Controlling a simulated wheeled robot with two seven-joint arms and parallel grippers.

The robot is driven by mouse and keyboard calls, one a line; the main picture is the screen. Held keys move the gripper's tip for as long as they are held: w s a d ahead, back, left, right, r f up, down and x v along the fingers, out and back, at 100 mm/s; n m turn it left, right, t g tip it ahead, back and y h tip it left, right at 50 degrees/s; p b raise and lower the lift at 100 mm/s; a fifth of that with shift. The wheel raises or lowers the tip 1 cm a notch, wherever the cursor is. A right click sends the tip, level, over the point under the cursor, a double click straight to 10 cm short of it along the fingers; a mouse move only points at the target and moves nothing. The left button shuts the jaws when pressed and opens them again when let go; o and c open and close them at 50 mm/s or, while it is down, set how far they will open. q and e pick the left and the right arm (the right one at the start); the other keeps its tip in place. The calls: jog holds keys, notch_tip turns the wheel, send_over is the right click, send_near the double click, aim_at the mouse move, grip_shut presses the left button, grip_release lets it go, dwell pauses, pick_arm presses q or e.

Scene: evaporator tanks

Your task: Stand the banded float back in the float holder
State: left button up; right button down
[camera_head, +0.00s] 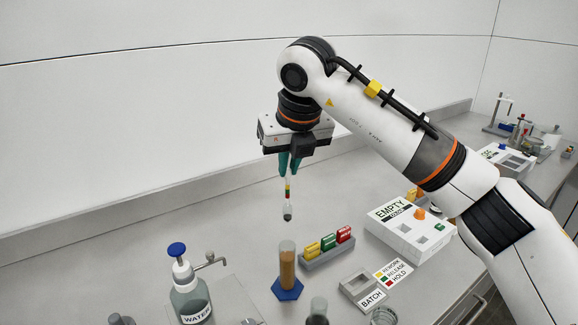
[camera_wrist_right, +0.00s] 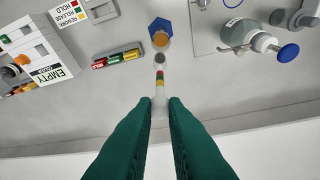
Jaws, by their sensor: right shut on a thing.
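The banded float (camera_head: 288,200) hangs upright, its thin stem banded yellow, green and red and its dark bulb at the bottom. My right gripper (camera_head: 288,172) is shut on the float's stem, high above the bench. In the right wrist view the float (camera_wrist_right: 160,80) points away from between the green fingers (camera_wrist_right: 161,108). A clear cylinder of brown liquid (camera_head: 287,268) on a blue hexagonal foot stands below, nearer the front. I cannot tell for sure which fixture is the float holder; grey round fittings (camera_head: 120,320) show at the bottom edge. My left gripper is not seen.
A WATER bottle (camera_head: 190,298) with a blue pump top stands front left. A rack of coloured tags (camera_head: 327,250), a BATCH tray (camera_head: 360,286) and a white EMPTY box (camera_head: 410,232) stand to the right. The bench behind the cylinder is clear, up to the back wall.

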aim_at(288, 188)
jog(key=shift+f+b, duration=1.55)
jog(key=shift+f, duration=0.8)
jog(key=shift+r, duration=0.1)
